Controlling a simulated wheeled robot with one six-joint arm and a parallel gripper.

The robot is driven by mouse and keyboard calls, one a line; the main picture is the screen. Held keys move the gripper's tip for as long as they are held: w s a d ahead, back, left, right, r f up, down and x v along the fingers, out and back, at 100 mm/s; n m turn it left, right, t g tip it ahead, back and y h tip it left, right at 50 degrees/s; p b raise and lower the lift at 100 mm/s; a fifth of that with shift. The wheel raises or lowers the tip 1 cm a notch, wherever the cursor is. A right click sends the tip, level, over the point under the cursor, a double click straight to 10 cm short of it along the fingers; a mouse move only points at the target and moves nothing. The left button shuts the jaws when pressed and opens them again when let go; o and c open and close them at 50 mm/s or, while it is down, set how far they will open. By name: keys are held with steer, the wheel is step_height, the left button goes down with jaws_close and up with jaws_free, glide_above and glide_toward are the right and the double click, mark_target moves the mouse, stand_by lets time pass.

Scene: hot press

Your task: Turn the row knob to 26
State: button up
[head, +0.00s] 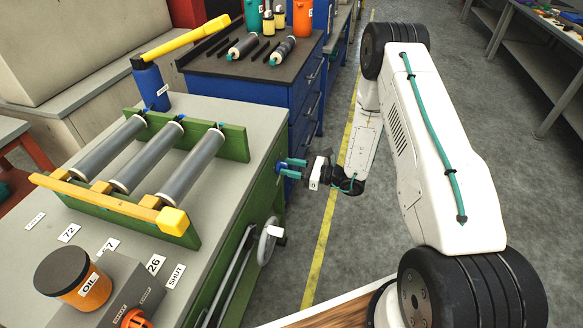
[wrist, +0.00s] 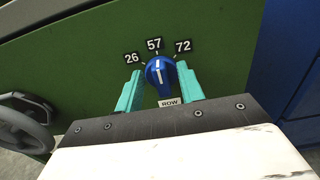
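The blue row knob (wrist: 160,76) sits on the green side panel of the bench, with a white pointer line that points up at the 57 label (wrist: 154,45). The 26 label (wrist: 131,58) is to its left and the 72 label (wrist: 183,46) to its right. A ROW label (wrist: 169,102) is below it. My gripper (wrist: 159,68) is open, with one teal finger on each side of the knob and a narrow gap to it. In the head view my gripper (head: 286,166) is at the bench's right side; the knob is mostly hidden there.
A handwheel (head: 266,242) sticks out of the same panel, nearer to me; it shows at the left in the wrist view. The bench top (head: 205,240) carries a roller rack and an orange OIL jar (head: 90,290). The floor to the right is clear.

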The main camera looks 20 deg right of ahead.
steer(key=shift+c, duration=0.4)
jaws_close()
steer(key=shift+n, duration=0.4)
steer(key=shift+s+a+f+n, duration=0.1)
steer(key=shift+s+n, duration=0.05)
steer(key=shift+n, duration=1.35)
steer(key=shift+s+a+f+n, duration=0.1)
steer(key=shift+n, duration=1.4)
steer(key=shift+s+n, duration=0.15)
steer(key=shift+n, duration=1.35)
steer(key=shift+o, duration=0.4)
jaws_free()
